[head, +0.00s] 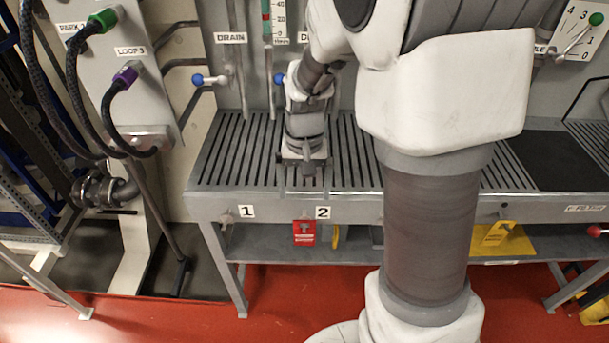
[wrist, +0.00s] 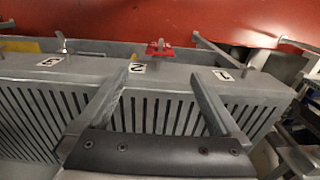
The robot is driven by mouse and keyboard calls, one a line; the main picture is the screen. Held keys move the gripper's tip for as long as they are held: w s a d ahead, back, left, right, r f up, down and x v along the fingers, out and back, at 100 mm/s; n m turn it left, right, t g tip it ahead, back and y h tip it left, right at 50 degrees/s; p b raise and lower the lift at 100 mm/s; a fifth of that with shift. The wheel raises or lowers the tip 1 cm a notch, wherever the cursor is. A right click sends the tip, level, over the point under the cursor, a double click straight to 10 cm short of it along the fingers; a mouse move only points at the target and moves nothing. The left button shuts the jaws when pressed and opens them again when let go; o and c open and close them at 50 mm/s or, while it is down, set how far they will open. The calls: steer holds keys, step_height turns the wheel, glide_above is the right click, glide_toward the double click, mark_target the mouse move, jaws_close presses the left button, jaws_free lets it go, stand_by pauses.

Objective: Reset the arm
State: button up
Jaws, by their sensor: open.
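My arm reaches down from the top of the head view over a slotted grey bench (head: 230,150). In the head view my forearm hides the middle of the bench.
A red tag (head: 304,232) hangs at the bench front and a yellow one (head: 503,238) further right. Hoses with a green plug (head: 103,20) and a purple plug (head: 125,77) are at left. A blue-knobbed lever (head: 210,80) stands behind the bench. Red floor lies in front.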

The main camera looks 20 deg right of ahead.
steer(key=s+r+n+t+p, duration=0.1)
steer(key=s+r+t+p, duration=0.1)
steer(key=s+r, duration=0.3)
steer(key=s+r+n+t+p, duration=0.1)
steer(key=s+r+p, duration=0.2)
steer(key=r, duration=0.8)
steer(key=s+r+n+t+p, duration=0.1)
steer(key=s+r+t+p, duration=0.1)
steer(key=s+r, duration=0.5)
steer(key=shift+s+a+r+n+t+p, duration=0.2)
steer(key=shift+a+r+n+t+p, duration=0.1)
steer(key=shift+r+p, duration=0.45)
stand_by(1.0)
